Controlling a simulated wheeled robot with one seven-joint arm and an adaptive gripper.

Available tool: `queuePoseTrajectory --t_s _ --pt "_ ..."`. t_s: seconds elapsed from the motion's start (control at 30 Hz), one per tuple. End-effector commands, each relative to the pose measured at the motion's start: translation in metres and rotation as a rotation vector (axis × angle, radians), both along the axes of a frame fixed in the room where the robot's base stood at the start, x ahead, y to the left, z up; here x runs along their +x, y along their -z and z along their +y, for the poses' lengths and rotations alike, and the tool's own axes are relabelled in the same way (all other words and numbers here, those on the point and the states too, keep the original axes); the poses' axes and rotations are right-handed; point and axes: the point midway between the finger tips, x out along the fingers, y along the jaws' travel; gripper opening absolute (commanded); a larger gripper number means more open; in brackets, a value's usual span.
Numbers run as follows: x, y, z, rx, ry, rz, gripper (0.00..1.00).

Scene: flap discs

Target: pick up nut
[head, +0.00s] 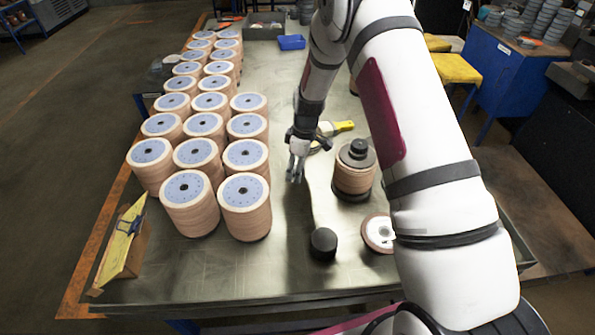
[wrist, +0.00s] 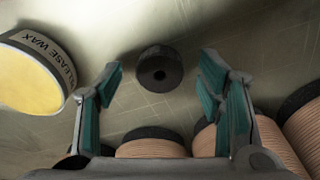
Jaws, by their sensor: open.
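A short black cylindrical nut (head: 323,243) stands on the bare metal table near the front. In the wrist view a black round nut (wrist: 160,68) with a small dark centre hole lies on the metal surface, between the two fingers in the picture and beyond them. My gripper (head: 296,178) points downward over the table, to the left of and farther back than the front nut. It is open and empty, its teal-padded fingers spread apart. Another black knob-like piece (head: 357,148) sits on top of a short disc stack (head: 353,181) to the right of my gripper.
Tall stacks of flap discs (head: 204,151) fill the table's left side. A single disc (head: 378,233) lies right of the front nut, partly behind my arm. A release wax tin (wrist: 32,72) shows at the wrist view's left.

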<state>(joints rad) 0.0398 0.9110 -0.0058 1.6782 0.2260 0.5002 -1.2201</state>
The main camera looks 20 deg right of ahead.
Motion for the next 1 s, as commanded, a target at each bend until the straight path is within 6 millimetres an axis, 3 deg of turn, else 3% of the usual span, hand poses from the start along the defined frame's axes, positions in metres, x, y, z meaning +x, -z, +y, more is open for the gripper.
queuePoseTrajectory --t_s 0.17,0.4,0.77,1.0 --pt "0.0 0.0 0.0 0.0 0.0 0.0 0.61" --pt "0.0 0.0 0.0 0.0 0.0 0.0 0.1" --pt "0.001 -0.005 0.0 0.0 -0.001 -0.001 0.09" --pt "0.003 -0.041 0.0 0.0 -0.001 -0.005 0.09"
